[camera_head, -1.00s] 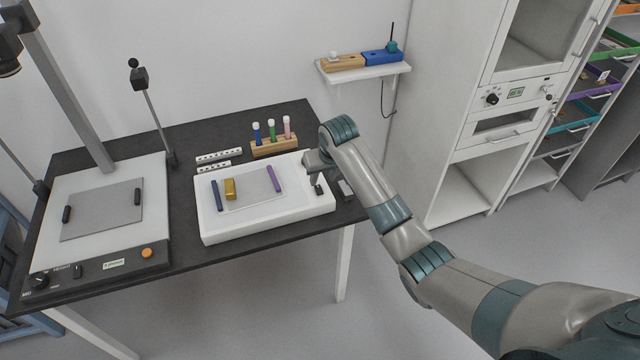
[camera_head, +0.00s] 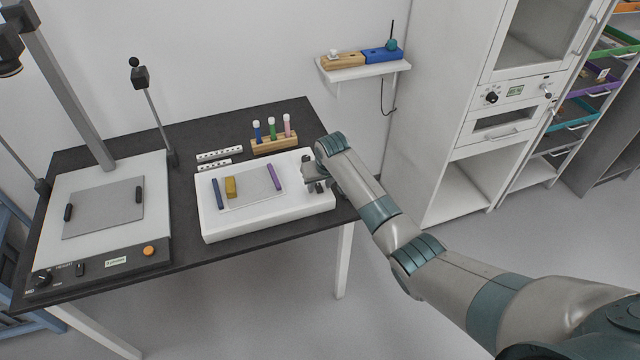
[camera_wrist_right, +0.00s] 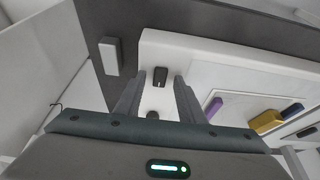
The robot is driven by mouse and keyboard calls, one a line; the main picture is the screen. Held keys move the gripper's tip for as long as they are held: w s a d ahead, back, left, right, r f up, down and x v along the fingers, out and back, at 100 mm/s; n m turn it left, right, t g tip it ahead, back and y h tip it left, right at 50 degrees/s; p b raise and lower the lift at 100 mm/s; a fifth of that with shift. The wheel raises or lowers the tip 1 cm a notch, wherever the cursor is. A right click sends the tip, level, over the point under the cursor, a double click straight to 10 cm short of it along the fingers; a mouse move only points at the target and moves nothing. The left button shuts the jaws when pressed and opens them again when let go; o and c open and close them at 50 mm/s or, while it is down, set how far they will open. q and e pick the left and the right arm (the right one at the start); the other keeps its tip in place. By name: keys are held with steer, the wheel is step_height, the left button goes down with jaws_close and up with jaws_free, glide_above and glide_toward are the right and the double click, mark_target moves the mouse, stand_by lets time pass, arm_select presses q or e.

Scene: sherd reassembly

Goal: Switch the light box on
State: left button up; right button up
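The light box (camera_head: 215,228) is a low white box on the dark table. Its flat panel carries a dark blue, a yellow and a purple piece. In the right wrist view, the white casing (camera_wrist_right: 210,48) has a small black switch (camera_wrist_right: 161,76) near its end and a dark round knob (camera_wrist_right: 152,115) closer to me. My right gripper (camera_head: 316,184) is over the right end of the box. In the wrist view its two fingers (camera_wrist_right: 160,90) are apart, with the switch showing between them and nothing held. Contact with the box cannot be told. My left gripper is not in view.
A copy stand (camera_head: 155,200) with a grey plate and an orange button stands left. A wooden rack of tubes (camera_head: 275,146) and white scale bars (camera_head: 218,155) lie behind the box. A small pale block (camera_wrist_right: 110,55) is beside the box. A wall shelf (camera_head: 365,76) hangs above.

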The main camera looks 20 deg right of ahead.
jaws_close()
